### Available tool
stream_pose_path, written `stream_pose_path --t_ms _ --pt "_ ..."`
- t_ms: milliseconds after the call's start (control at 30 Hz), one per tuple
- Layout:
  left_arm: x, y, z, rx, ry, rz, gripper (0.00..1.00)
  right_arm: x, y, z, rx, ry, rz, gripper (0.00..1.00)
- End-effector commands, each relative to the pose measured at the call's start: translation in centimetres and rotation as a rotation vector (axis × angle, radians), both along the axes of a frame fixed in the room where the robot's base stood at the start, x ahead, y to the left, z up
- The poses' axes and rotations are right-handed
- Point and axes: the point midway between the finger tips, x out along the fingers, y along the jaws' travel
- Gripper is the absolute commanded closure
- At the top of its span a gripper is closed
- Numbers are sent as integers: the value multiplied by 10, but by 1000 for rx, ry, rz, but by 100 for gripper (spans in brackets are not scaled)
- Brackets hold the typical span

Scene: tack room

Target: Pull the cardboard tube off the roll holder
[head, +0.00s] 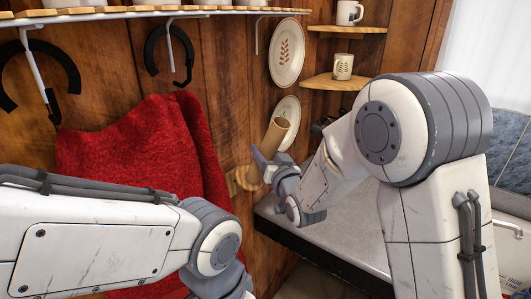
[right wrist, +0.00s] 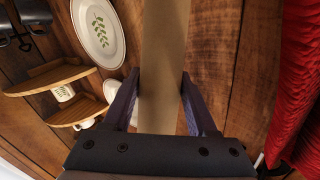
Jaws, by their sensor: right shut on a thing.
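The brown cardboard tube (head: 277,134) leans up and slightly right in the head view, with its open upper end showing. My right gripper (head: 265,165) is shut on it near its lower part. In the right wrist view the tube (right wrist: 163,70) runs up between the two fingers (right wrist: 160,105) and out of the top edge. A wooden piece on the wall (head: 240,182), apparently the roll holder, is just left of the gripper. The tube's lower end is hidden, so I cannot tell whether it still touches the holder. My left arm is at lower left, its fingers out of view.
A red blanket (head: 140,145) hangs on the wall at left, below dark hooks (head: 170,55). Plates (head: 286,52) and corner shelves with mugs (head: 343,66) are behind the tube. A grey-topped bench (head: 330,235) lies below my right arm.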

Motion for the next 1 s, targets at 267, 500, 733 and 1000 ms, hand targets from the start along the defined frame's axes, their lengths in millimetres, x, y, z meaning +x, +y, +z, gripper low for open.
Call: stream_pose_path --t_ms 267,500,733,1000 --pt "0 0 11 0 0 -2 50 -5 -7 21 1 -2 0 93" --pt "0 0 20 0 0 -3 50 -10 -14 39 1 -2 -1 93" --pt "0 0 29 0 0 -5 50 -14 -20 55 2 -1 -1 93" --pt "0 0 39 0 -1 -6 50 -20 -28 75 0 -2 -1 93"
